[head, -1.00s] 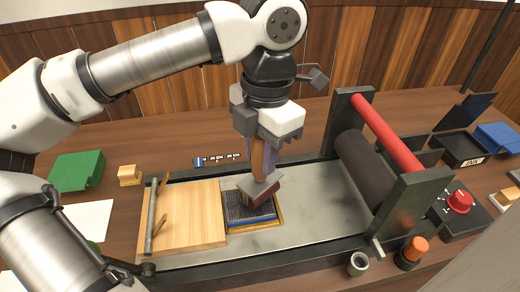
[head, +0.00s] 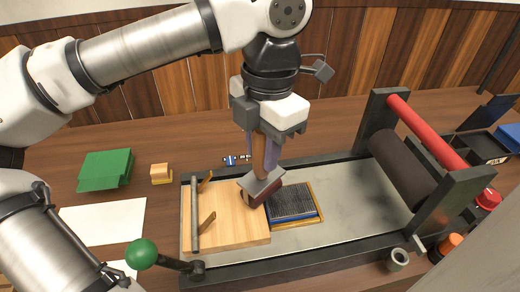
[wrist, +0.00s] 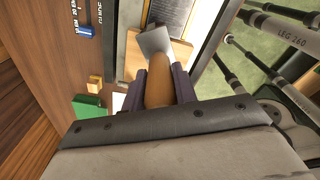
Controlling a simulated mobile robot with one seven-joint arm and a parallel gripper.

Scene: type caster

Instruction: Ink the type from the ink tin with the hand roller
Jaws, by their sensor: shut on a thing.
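My gripper (head: 263,150) is shut on the wooden handle of the hand roller, which points down with its dark red roller (head: 257,192) at the bottom. In the wrist view the handle (wrist: 159,92) sits between the fingers, with the grey roller frame (wrist: 156,42) beyond it. The roller is over the right edge of the wooden board, just left of the type. The type (head: 291,202) is a dark block of fine rows in a wooden frame with a blue strip along its near side. I cannot tell whether the roller touches the board. I cannot make out the ink tin.
The wooden board (head: 222,229) with its bar lies on the press bed (head: 345,205). The press's large roller (head: 400,170) and red bar stand at the right. A green block (head: 105,169), a small wooden block (head: 161,173) and white paper (head: 103,221) lie at the left.

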